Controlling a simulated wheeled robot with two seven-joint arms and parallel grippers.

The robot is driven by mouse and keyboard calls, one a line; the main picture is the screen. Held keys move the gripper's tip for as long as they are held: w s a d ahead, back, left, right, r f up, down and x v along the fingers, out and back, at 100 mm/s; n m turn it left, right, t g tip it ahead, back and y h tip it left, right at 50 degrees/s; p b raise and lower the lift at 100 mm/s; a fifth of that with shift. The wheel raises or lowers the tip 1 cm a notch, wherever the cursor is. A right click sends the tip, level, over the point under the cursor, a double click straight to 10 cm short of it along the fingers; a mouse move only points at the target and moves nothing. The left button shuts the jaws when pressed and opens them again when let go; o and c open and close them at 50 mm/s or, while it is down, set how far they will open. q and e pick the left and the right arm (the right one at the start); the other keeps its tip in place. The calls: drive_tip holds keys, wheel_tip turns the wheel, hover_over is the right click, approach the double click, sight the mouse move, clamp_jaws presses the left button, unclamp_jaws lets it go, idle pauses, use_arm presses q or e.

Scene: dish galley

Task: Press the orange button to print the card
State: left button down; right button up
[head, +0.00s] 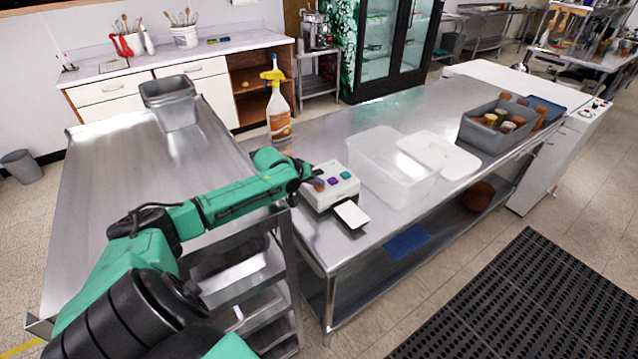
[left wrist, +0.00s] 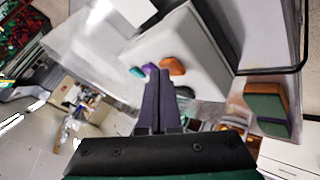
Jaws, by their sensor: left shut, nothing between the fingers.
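The card printer (head: 325,195) is a light grey box on the steel counter; it also fills the upper middle of the left wrist view (left wrist: 190,45). Its orange button (left wrist: 173,66) shows beside a purple button (left wrist: 150,69) and a teal button (left wrist: 137,72). In the head view the orange button is hard to make out behind my fingertips. A white card (head: 352,214) sticks out at the printer's front. My left gripper (head: 309,179) is shut and empty, its fingertips just by the orange and purple buttons (left wrist: 160,72). I cannot tell whether they touch. My right gripper is not in view.
A clear plastic bin (head: 385,170) and a white lid (head: 438,155) stand right of the printer. A spray bottle (head: 279,115) stands behind it. A grey bin with jars (head: 480,134) is farther right. A green and brown sponge (left wrist: 268,108) shows in the wrist view.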

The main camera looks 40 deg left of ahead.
sight(317, 189)
use_arm(q)
wheel_tip(317, 189, up, 5)
drive_tip(key=p, duration=0.3)
drive_tip(key=shift+a+f+p, duration=0.1)
drive_tip(key=shift+f+p, duration=0.05)
drive_tip(key=shift+p, duration=0.2)
drive_tip(key=shift+w+f, duration=0.1)
